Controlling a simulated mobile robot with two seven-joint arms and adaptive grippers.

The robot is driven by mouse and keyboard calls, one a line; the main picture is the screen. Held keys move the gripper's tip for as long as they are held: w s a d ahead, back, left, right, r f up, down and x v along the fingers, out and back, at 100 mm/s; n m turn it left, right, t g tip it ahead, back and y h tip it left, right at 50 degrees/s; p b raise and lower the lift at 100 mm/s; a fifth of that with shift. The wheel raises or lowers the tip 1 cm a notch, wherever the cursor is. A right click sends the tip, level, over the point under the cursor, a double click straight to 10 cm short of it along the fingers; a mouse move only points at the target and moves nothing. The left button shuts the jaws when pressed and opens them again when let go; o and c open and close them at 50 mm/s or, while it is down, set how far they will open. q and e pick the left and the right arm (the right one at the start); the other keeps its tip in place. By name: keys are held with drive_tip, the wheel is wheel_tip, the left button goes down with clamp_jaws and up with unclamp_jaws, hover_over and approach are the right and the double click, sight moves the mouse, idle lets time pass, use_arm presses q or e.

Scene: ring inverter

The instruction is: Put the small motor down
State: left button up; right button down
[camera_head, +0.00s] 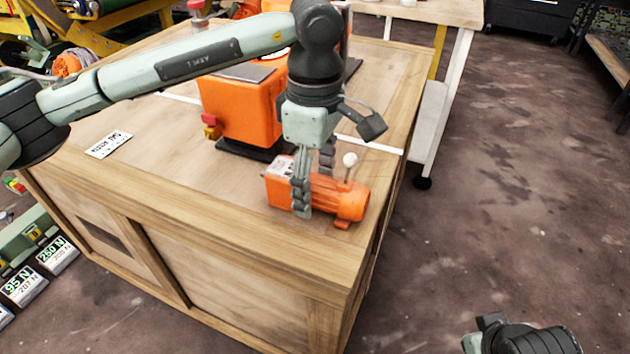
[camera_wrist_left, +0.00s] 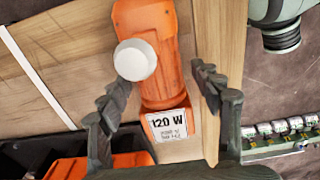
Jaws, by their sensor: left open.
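The small orange motor (camera_head: 335,199) lies on its side on the wooden crate top, near its front right corner. In the left wrist view the motor (camera_wrist_left: 156,75) shows a "120 W" label and a white round knob (camera_wrist_left: 135,60). My left gripper (camera_head: 313,195) points down over the motor, with its fingers either side of the body. It is open; the left wrist view shows both fingers (camera_wrist_left: 165,95) spread apart with gaps to the motor. My right gripper (camera_head: 490,330) shows only partly at the bottom right of the head view, away from the crate; its jaws are unclear.
A larger orange machine (camera_head: 240,108) on a dark base stands behind the motor. A white label card (camera_head: 108,144) lies on the crate top (camera_head: 200,200) at left. The front middle of the top is clear. A white-legged table (camera_head: 445,100) stands behind at right.

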sight(315, 178)
use_arm(q)
drive_tip(key=shift+r, duration=0.15)
wheel_tip(315, 178, up, 12)
use_arm(e)
drive_tip(key=shift+s+d+f, duration=0.2)
drive_tip(key=shift+s+f, duration=0.05)
drive_tip(key=shift+f, duration=0.05)
